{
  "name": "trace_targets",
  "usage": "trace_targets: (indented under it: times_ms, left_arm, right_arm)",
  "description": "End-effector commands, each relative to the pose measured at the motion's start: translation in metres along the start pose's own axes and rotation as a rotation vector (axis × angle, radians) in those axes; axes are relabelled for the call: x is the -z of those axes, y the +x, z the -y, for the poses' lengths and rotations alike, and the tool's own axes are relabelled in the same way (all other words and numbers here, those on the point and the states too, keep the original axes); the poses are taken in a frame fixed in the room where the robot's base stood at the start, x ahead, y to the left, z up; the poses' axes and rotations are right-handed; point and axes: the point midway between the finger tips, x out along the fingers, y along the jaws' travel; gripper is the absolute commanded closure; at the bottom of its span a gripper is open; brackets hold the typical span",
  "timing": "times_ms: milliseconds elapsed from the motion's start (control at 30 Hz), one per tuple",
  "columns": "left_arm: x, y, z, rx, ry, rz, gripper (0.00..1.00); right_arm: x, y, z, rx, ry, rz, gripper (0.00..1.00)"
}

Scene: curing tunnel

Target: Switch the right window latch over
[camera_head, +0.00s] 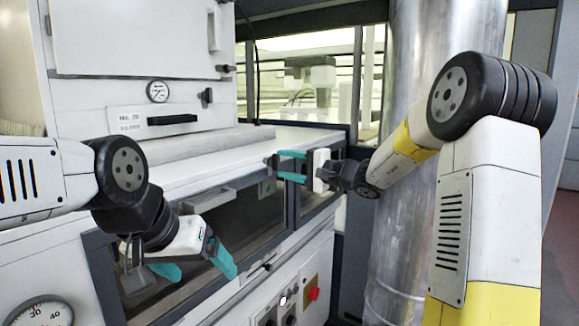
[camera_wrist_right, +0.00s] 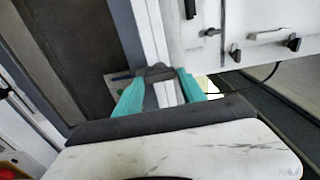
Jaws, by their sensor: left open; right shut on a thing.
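My right gripper (camera_head: 280,165) reaches in from the right to the far end of the long front window (camera_head: 235,215). Its teal fingers are shut on a small dark piece at the window frame, which I take to be the right window latch (camera_head: 270,161). In the right wrist view the latch (camera_wrist_right: 156,72) shows as a grey-black piece between the fingertips of the right gripper (camera_wrist_right: 160,86). The fingers partly hide it, and I cannot tell which way it is turned. My left gripper (camera_head: 202,272) is open and empty in front of the window's near part.
A white cabinet with a gauge (camera_head: 157,91) and black handle (camera_head: 172,120) stands above the white ledge. A red knob (camera_head: 313,292) is on the lower panel. A thick metal duct (camera_head: 395,250) stands close behind my right arm.

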Motion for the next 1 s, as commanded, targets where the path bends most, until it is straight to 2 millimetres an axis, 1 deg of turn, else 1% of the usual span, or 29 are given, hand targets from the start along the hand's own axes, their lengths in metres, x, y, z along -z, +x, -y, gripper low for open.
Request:
trace_targets:
  times_ms: [167, 200, 267, 300, 567, 667, 767, 1000]
  left_arm:
    - [0.000, 0.000, 0.000, 0.000, 0.000, 0.000, 0.15]
    - [0.000, 0.000, 0.000, 0.000, 0.000, 0.000, 0.15]
    - [0.000, 0.000, 0.000, 0.000, 0.000, 0.000, 0.15]
    - [0.000, 0.000, 0.000, 0.000, 0.000, 0.000, 0.15]
    - [0.000, 0.000, 0.000, 0.000, 0.000, 0.000, 0.15]
    - [0.000, 0.000, 0.000, 0.000, 0.000, 0.000, 0.15]
    - [0.000, 0.000, 0.000, 0.000, 0.000, 0.000, 0.15]
    - [0.000, 0.000, 0.000, 0.000, 0.000, 0.000, 0.15]
  right_arm:
    - [-0.001, 0.000, 0.000, -0.001, -0.001, 0.002, 0.93]
    - [-0.001, 0.000, 0.000, -0.001, -0.001, 0.002, 0.51]
    - [-0.001, 0.000, 0.000, -0.001, -0.001, 0.002, 0.39]
    - [-0.001, 0.000, 0.000, -0.001, 0.000, 0.002, 0.31]
    - [0.000, 0.000, 0.000, 0.000, 0.000, 0.001, 0.31]
    - [0.000, -0.003, 0.000, 0.000, 0.000, -0.001, 0.31]
    - [0.000, -0.013, 0.000, 0.000, 0.000, -0.004, 0.31]
    - [-0.001, -0.058, 0.000, -0.001, -0.001, -0.016, 0.31]
